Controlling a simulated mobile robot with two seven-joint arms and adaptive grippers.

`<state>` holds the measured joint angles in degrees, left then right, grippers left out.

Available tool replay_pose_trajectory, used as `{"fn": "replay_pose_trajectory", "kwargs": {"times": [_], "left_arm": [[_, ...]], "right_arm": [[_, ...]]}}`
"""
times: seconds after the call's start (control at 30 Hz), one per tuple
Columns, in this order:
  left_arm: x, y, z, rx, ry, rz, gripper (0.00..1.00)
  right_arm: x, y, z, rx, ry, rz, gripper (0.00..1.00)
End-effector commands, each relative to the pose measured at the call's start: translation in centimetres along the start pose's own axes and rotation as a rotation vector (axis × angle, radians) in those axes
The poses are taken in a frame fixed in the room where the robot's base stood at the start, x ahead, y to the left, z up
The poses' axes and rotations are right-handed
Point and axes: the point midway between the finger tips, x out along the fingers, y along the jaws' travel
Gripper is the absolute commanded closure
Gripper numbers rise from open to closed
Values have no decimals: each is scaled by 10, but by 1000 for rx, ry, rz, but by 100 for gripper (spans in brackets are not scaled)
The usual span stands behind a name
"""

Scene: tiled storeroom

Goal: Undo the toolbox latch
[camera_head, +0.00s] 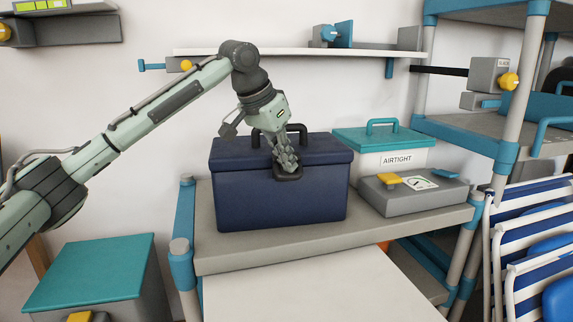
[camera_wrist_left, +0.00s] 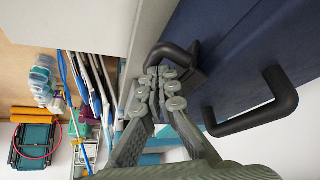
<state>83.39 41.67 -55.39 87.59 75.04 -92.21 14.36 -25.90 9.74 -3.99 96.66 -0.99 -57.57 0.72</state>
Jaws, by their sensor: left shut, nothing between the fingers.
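A dark blue toolbox (camera_head: 245,197) stands upright on a grey shelf, with its lid down. Its black carry handle (camera_head: 257,132) sits on top, and it also shows in the left wrist view (camera_wrist_left: 268,112). The black latch (camera_head: 289,177) is on the front face near the lid seam; in the left wrist view it is a black loop (camera_wrist_left: 172,52). My left gripper (camera_head: 288,164) is shut and points down at the latch. In the left wrist view its fingertips (camera_wrist_left: 163,84) are right at the loop and partly cover it; whether they touch it I cannot tell. My right gripper is not in view.
A white box with a teal lid (camera_head: 383,155) and a grey case with a yellow latch (camera_head: 410,193) stand right of the toolbox on the grey shelf (camera_head: 330,233). A wall shelf (camera_head: 300,52) hangs above. Blue-striped folding chairs (camera_head: 535,230) stand at the right.

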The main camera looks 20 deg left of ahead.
Motion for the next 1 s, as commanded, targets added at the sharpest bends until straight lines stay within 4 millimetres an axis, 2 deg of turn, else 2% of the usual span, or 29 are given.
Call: {"fn": "replay_pose_trajectory", "kwargs": {"times": [1.0], "left_arm": [[17,4,14,-2,-3,-2,100]], "right_arm": [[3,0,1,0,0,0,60]]}}
